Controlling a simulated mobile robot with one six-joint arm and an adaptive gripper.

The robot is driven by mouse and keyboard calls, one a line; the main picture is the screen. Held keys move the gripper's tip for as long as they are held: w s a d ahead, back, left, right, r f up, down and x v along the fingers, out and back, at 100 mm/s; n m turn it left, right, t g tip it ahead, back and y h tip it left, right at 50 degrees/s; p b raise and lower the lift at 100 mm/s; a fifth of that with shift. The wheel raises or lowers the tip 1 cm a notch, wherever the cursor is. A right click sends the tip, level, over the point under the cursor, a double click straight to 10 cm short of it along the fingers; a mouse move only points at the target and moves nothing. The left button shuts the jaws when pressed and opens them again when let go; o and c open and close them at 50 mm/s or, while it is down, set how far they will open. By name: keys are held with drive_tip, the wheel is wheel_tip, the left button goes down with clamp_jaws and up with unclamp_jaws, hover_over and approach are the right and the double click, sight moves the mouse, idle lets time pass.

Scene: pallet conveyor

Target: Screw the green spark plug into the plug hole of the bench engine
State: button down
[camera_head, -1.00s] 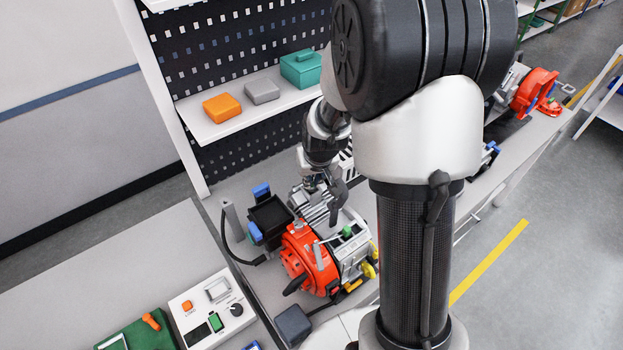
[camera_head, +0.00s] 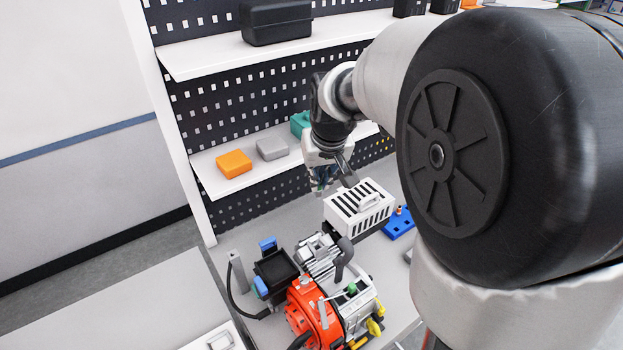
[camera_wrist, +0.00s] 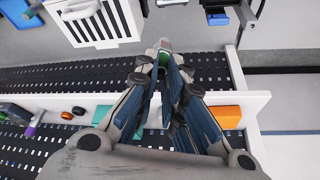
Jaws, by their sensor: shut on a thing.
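My gripper (camera_head: 324,182) is raised in front of the lower shelf, behind and above the engine. In the wrist view its fingers (camera_wrist: 164,58) are shut on a small part with a grey metal end and a bit of green, which looks like the green spark plug (camera_wrist: 164,46); the fingers hide most of it. The bench engine (camera_head: 303,312) stands on the bench at the lower middle of the head view, orange-red at the left with a grey block at the right. A green piece (camera_head: 352,289) sits on its top. I cannot make out the plug hole.
A white slotted crate (camera_head: 345,219) stands on the bench below my gripper, with a blue tray (camera_head: 399,224) beside it. The lower shelf (camera_head: 212,182) holds an orange box (camera_head: 234,164), a grey box (camera_head: 272,148) and a teal box (camera_head: 300,123). A black holder (camera_head: 275,269) stands left of the engine.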

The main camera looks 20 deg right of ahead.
drive_tip(key=shift+r+p, duration=1.8)
drive_tip(key=shift+r, duration=0.8)
drive_tip(key=shift+f, duration=0.15)
drive_tip(key=shift+s+f+b, duration=0.15)
drive_tip(key=shift+f+b, duration=7.8)
drive_tip(key=shift+f, duration=4.3)
drive_tip(key=shift+f, duration=0.2)
